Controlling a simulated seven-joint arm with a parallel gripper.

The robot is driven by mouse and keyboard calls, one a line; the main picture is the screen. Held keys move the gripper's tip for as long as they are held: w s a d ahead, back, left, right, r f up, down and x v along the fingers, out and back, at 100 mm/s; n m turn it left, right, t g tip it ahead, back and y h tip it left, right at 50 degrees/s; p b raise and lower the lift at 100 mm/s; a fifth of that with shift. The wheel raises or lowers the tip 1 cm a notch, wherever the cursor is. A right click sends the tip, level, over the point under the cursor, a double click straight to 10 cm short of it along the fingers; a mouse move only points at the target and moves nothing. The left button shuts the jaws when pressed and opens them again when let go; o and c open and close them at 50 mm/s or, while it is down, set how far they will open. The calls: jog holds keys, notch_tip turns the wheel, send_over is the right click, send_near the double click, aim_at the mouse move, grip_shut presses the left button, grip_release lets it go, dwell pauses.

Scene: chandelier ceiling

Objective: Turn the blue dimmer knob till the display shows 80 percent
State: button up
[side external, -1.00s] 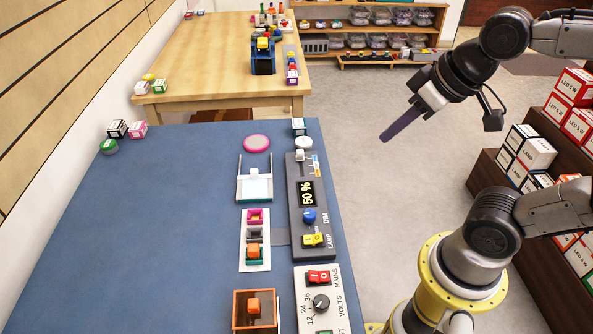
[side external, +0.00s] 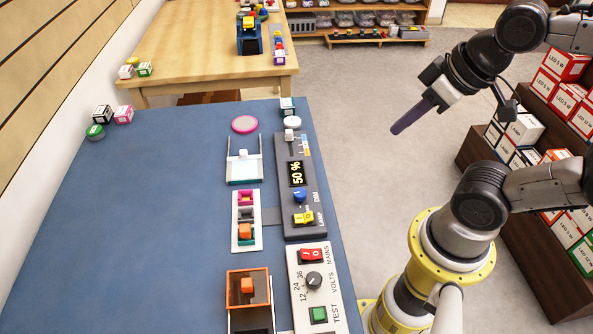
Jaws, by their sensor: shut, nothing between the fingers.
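The blue dimmer knob (side external: 300,196) sits on the dark dimmer panel (side external: 289,148), beside the DIM label. The display (side external: 296,173) on that panel reads 50 %. My gripper (side external: 397,130) is shut and empty. Its purple fingers point down and left, off to the right of the blue table, apart from the knob and above the floor in the picture.
Near the knob are a yellow LAMP switch (side external: 303,218) and a white slider (side external: 289,134). Below is a white panel (side external: 329,295) with a red MAINS switch (side external: 312,255), black VOLTS knob (side external: 314,281) and green TEST button (side external: 319,315).

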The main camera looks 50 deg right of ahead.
jog(key=shift+o, duration=1.2)
jog(key=o, duration=0.7)
jog(key=shift+n, duration=0.9)
jog(key=w+r, duration=0.1)
jog(key=w, duration=0.1)
jog(key=w+r, duration=0.1)
jog(key=w, duration=0.1)
jog(key=shift+a+r, duration=0.1)
jog(key=shift+a, duration=0.1)
jog(key=shift+o, duration=0.3)
jog(key=w+a+f+n+g, duration=0.1)
jog(key=w+a+g, duration=0.1)
jog(key=w, duration=0.4)
jog(key=shift+w+f+n, duration=0.25)
jog(key=shift+w+n, duration=0.05)
jog(key=shift+n, duration=0.1)
jog(key=n+g, duration=0.2)
jog(key=g, duration=0.2)
send_over(300, 192)
notch_tip(300, 192, down, 10)
notch_tip(300, 192, down, 13)
jog(key=shift+f, duration=0.1)
grip_shut()
